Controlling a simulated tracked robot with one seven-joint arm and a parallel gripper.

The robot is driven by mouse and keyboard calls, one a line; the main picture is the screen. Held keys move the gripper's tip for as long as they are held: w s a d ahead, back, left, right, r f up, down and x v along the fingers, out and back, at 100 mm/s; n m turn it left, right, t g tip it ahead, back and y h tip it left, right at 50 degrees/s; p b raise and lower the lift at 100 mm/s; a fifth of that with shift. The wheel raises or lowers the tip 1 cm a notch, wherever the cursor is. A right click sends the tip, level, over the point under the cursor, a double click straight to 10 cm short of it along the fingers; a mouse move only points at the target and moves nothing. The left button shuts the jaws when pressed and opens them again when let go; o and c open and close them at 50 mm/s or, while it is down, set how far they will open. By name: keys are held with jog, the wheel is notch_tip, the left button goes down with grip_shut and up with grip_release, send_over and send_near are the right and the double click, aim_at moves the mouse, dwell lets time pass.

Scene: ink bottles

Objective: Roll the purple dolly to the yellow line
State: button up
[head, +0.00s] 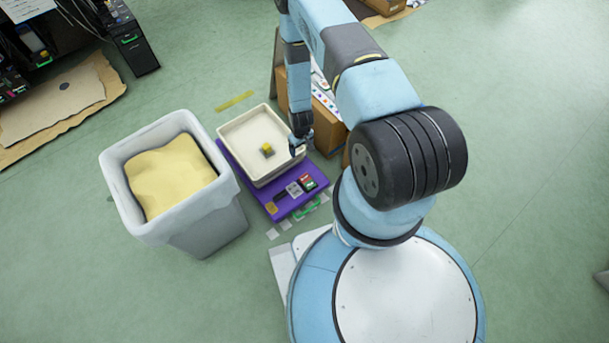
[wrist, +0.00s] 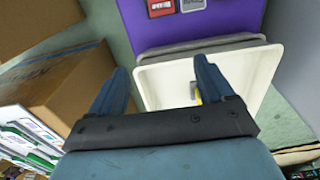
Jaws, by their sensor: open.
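The purple dolly (head: 282,210) stands on the green floor left of my base and carries a cream tub (head: 245,130). Small labelled squares lie on its near end, and a green piece (head: 308,208) shows at its near edge. The yellow line (head: 235,101) is a short strip on the floor beyond the tub's far end. My gripper (head: 299,146) is open at the tub's right side. In the wrist view my spread fingers (wrist: 162,78) are at the tub's rim (wrist: 205,52), with the purple deck (wrist: 225,20) beyond. I cannot tell whether they touch the tub.
A small yellow-and-grey block (head: 267,150) is in the tub. A grey bin (head: 205,225) with yellow contents stands close left of the dolly. A cardboard box (head: 327,128) is close on the right; it also shows in the wrist view (wrist: 65,85). Floor beyond the yellow line looks clear.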

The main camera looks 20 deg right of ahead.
send_near(304, 176)
notch_tip(304, 176, down, 9)
jog(key=shift+w+r, duration=0.1)
jog(key=shift+r, duration=0.1)
dwell(0.5)
